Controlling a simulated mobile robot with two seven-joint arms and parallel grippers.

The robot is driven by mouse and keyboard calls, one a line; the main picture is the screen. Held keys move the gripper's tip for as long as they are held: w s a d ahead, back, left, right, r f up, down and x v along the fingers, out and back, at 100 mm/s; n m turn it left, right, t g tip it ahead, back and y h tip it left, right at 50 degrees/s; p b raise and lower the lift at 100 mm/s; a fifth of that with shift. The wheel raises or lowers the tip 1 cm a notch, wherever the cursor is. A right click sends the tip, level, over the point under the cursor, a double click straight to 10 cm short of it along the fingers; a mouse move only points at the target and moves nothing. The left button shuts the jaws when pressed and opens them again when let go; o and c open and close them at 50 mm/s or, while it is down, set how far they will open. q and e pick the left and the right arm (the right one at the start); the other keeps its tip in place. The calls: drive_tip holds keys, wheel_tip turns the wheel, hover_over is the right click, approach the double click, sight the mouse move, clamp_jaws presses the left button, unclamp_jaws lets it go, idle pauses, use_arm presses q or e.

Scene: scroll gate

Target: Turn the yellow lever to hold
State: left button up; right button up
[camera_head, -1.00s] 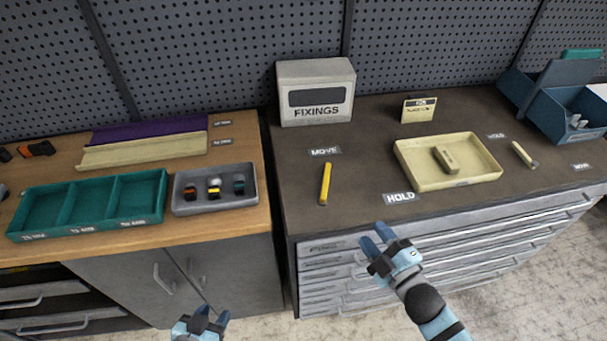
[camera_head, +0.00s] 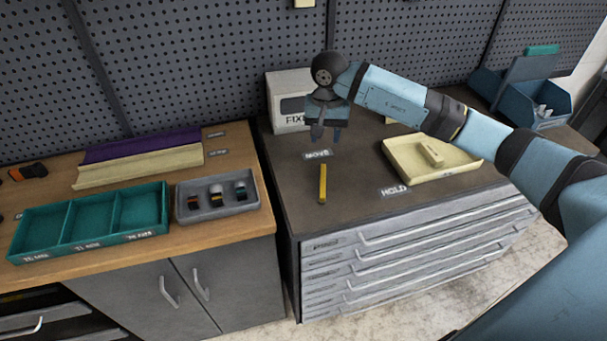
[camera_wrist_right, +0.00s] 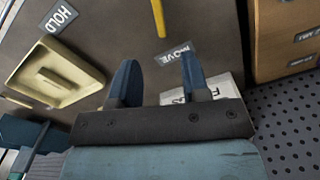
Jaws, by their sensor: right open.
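The yellow lever (camera_head: 322,184) is a slim bar on the dark cabinet top (camera_head: 350,165), its far end toward the MOVE label (camera_head: 317,155). The HOLD label (camera_head: 394,191) lies to the right of it, near the front edge. My right gripper (camera_head: 323,136) is open and empty, pointing down above the cabinet top, behind the lever in the picture and close to the MOVE label. The right wrist view also shows its spread fingers (camera_wrist_right: 157,80), with the lever (camera_wrist_right: 158,18) beyond them and the HOLD label (camera_wrist_right: 62,15) at upper left. My left gripper is out of view.
A cream tray (camera_head: 400,165) with a small block is right of the lever. The FIXINGS box (camera_head: 283,100) stands behind, partly hidden by my right arm. A blue bin (camera_head: 510,105) is at far right.

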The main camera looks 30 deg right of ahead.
sight(323, 175)
wheel_tip(323, 175, down, 14)
drive_tip(key=shift+d+r+p, duration=0.15)
drive_tip(key=shift+p, duration=0.85)
clamp_jaws()
